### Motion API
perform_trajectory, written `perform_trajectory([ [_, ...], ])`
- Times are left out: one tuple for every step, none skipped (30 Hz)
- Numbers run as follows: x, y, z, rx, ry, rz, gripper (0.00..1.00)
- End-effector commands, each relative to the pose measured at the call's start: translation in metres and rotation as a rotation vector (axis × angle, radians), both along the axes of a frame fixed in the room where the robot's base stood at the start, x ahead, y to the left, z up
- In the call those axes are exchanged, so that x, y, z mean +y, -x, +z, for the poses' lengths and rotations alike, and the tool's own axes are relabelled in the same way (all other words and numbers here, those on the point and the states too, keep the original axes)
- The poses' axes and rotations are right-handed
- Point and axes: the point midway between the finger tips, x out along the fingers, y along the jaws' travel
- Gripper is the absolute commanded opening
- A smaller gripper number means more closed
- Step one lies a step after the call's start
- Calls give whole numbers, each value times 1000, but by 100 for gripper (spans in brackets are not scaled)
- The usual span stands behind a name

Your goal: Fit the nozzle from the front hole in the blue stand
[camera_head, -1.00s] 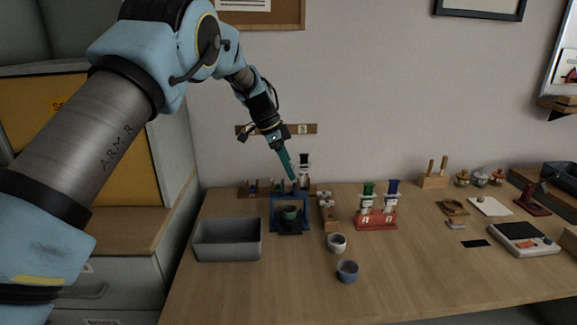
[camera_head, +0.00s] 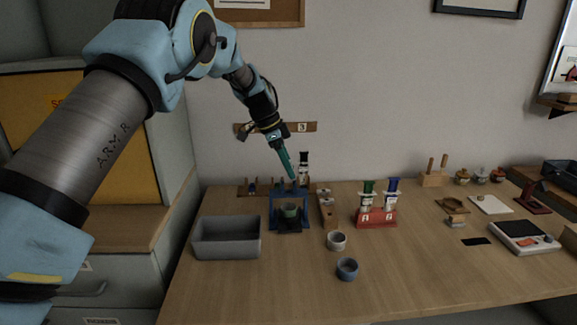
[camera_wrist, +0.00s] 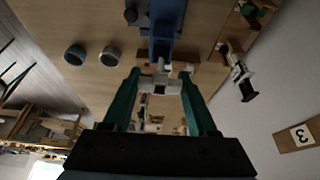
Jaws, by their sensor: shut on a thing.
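In the wrist view my gripper (camera_wrist: 160,84) is shut on a small pale piece, the nozzle (camera_wrist: 160,86), held between the fingertips. The blue stand (camera_wrist: 163,28) lies beyond the tips there. The nozzle is too small to make out in the head view. A wooden rack (camera_head: 327,213) with small pale parts stands right of the stand.
A grey bin (camera_head: 227,240) stands left of the stand. A pale cup (camera_head: 336,241) and a blue cup (camera_head: 347,269) stand in front. A red holder (camera_head: 376,219) with green and blue syringes is to the right. The front bench is mostly clear.

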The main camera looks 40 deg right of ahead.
Motion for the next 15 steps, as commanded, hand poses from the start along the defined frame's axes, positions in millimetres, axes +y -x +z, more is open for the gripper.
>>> perform_trajectory([
  [0, 0, -1, 0, 0, 0, 7],
  [0, 0, -1, 1, 1, 0, 7],
  [0, 0, -2, 1, 1, 0, 7],
  [0, 0, -2, 1, 1, 1, 7],
  [0, 0, -3, 0, 1, 1, 7],
  [0, 0, -4, 0, 1, 0, 7],
  [0, 0, -4, -1, 1, 0, 7],
  [0, 0, -4, -1, 1, 0, 7],
  [0, 0, -4, -1, 1, -1, 7],
  [0, 0, -4, -1, 1, -1, 7],
  [0, 0, -4, -1, 1, -1, 7],
  [0, 0, -4, -1, 1, -1, 7],
  [0, 0, -4, -1, 1, -1, 7],
  [0, 0, -4, -1, 1, -1, 7],
  [0, 0, -4, -1, 1, -1, 7],
])
